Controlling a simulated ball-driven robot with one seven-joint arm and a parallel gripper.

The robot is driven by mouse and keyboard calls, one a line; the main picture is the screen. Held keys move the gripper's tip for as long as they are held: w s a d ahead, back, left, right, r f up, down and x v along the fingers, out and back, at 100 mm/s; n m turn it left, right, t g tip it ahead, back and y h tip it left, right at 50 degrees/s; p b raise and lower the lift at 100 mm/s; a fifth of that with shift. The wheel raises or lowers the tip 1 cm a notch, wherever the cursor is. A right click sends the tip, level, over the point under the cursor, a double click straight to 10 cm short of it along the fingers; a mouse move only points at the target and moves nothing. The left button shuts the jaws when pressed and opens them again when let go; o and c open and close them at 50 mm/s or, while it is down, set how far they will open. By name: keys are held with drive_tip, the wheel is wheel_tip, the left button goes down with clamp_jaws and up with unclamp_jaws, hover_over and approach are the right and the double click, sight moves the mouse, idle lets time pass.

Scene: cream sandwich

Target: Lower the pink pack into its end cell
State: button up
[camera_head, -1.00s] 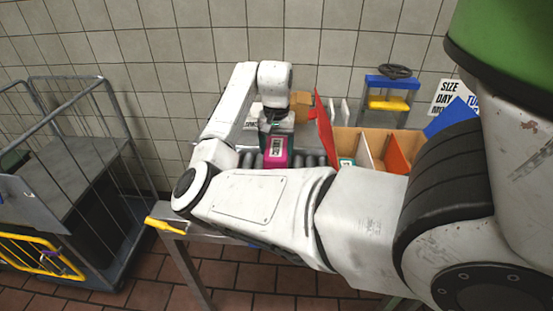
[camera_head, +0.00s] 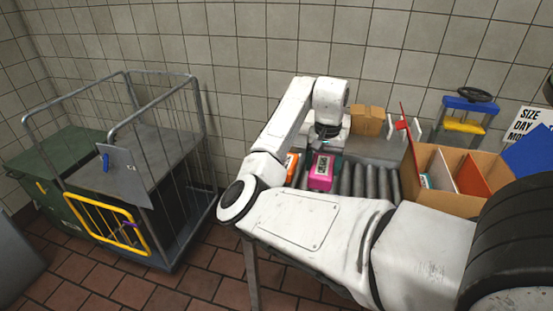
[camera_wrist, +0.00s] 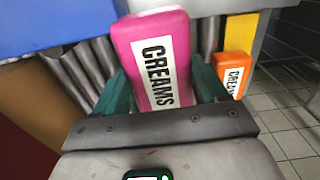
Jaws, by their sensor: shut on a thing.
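The pink pack (camera_head: 321,172), with a white CREAMS label, is held over the rollers, left of the carton. In the wrist view the pink pack (camera_wrist: 158,60) sits between the two green fingers of my gripper (camera_wrist: 160,88), which is shut on it. My gripper also shows in the head view (camera_head: 325,148), partly hidden by my arm. The open cardboard carton (camera_head: 450,201) has upright dividers, one of them red-orange (camera_head: 473,179). A small white and teal item shows in its left part. The carton's lower right is hidden behind my arm.
An orange pack (camera_head: 291,164) lies left of the pink one; it also shows in the wrist view (camera_wrist: 232,72). Grey rollers (camera_head: 362,182) run between pack and carton. A small brown box (camera_head: 367,120) stands behind. A wire cage trolley (camera_head: 150,190) stands far left.

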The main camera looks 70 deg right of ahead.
drive_tip(key=w+a+f+n, duration=0.5)
drive_tip(key=w+a, duration=0.2)
drive_tip(key=a, duration=0.6)
drive_tip(key=w+a+f+n, duration=0.5)
drive_tip(key=w+a, duration=0.3)
drive_tip(key=a, duration=0.5)
drive_tip(key=w+a+f+n, duration=0.5)
drive_tip(key=w+a, duration=0.3)
drive_tip(key=a, duration=0.4)
drive_tip(key=shift+w+a+f+n, duration=0.2)
drive_tip(key=shift+a+n, duration=0.2)
drive_tip(key=shift+n, duration=0.5)
